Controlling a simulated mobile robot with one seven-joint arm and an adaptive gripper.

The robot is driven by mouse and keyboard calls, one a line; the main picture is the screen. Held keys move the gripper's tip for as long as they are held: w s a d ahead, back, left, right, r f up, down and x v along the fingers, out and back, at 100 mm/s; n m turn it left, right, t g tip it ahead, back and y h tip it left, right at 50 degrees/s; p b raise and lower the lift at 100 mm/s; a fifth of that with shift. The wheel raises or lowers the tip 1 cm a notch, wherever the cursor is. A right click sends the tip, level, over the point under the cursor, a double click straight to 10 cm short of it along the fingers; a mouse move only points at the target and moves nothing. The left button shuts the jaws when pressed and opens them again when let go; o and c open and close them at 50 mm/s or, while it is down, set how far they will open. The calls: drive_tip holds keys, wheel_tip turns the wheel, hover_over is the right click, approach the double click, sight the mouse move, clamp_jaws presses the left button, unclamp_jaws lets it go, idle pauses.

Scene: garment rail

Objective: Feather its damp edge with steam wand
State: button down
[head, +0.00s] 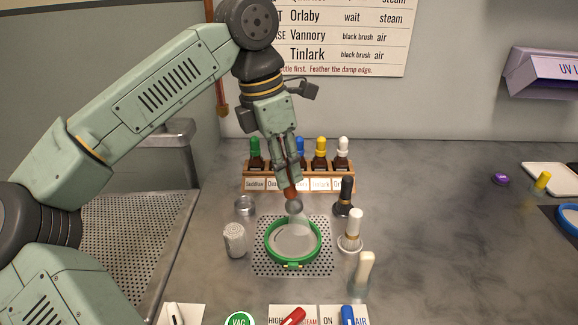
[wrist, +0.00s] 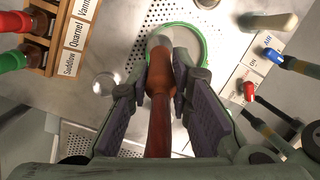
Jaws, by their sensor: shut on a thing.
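My gripper (head: 289,184) is shut on the reddish-brown handle of the steam wand (head: 291,193), which points down. The wand's round grey head is just above the far part of the green hoop (head: 267,252), and a pale plume of steam spreads from it onto the cloth (head: 291,243). The hoop lies flat on a perforated plate (head: 260,268). The wrist view shows the wand handle (wrist: 160,110) between both fingers, with the green hoop (wrist: 205,48) beyond. The damp edge on the cloth is too faint to tell.
A rack (head: 300,170) of dropper bottles stands behind. A black brush (head: 346,196), a white brush (head: 353,230) and a cream-handled tool (head: 364,272) are right of the hoop. A shaker (head: 234,240) and metal cup (head: 245,205) are left. Red (head: 292,319) and blue (head: 347,314) levers are in front.

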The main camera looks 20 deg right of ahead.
drive_tip(key=shift+w+a, duration=0.1)
drive_tip(key=shift+a, duration=0.05)
drive_tip(key=shift+w+a, duration=0.25)
drive_tip(key=shift+a, duration=0.85)
drive_tip(key=shift+a, duration=0.1)
drive_tip(key=shift+s+a, duration=0.25)
drive_tip(key=shift+a, duration=0.3)
drive_tip(key=shift+s+a, duration=0.2)
drive_tip(key=shift+a, duration=0.3)
drive_tip(key=shift+s, duration=0.1)
drive_tip(key=s+b, duration=0.1)
drive_tip(key=s, duration=0.1)
drive_tip(key=s+a, duration=0.1)
drive_tip(key=s, duration=0.1)
drive_tip(key=shift+s+a+b, duration=0.1)
drive_tip(key=shift+s+b, duration=0.15)
drive_tip(key=shift+b, duration=0.1)
